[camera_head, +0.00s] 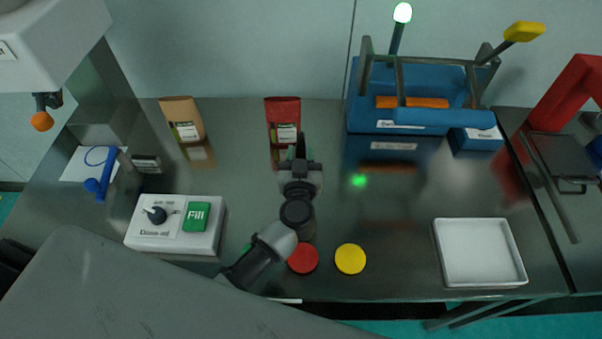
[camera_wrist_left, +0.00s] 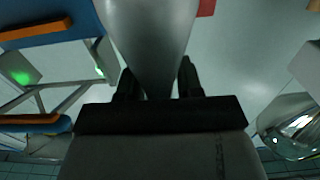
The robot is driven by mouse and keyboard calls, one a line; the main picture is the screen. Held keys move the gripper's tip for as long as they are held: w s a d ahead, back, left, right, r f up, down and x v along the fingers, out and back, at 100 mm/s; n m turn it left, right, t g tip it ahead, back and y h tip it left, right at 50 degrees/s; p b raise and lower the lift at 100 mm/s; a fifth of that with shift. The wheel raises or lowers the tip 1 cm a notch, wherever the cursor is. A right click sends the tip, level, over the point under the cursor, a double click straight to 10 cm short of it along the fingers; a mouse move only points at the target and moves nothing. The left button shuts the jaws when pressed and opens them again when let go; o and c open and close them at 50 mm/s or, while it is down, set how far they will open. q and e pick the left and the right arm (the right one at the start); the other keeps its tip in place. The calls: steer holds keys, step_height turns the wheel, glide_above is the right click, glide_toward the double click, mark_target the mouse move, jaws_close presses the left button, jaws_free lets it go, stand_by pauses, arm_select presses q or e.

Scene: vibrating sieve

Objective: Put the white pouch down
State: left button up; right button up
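My left gripper (camera_head: 300,148) is over the middle of the steel table, in front of a red pouch (camera_head: 283,112) standing near the wall. In the left wrist view a silvery white pouch (camera_wrist_left: 150,40), narrow at the fingers and wider away from them, fills the gap between the fingers of the left gripper (camera_wrist_left: 158,75). My gripper and arm largely hide this pouch in the head view, so I cannot tell whether it touches the table. A tan pouch (camera_head: 182,118) stands farther left. My right gripper is out of view.
A blue sieve (camera_head: 363,122) stands at the back right. A white tray (camera_head: 437,240) lies at the front right. A control box (camera_head: 150,245) with a green Fill button is at left. Red (camera_head: 303,258) and yellow (camera_head: 350,258) discs lie near the front edge. The table's middle right is clear.

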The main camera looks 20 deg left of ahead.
arm_select(q)
steer(key=shift+w+a, duration=0.1)
steer(key=shift+w, duration=0.25)
steer(key=shift+s, duration=0.1)
jaws_close()
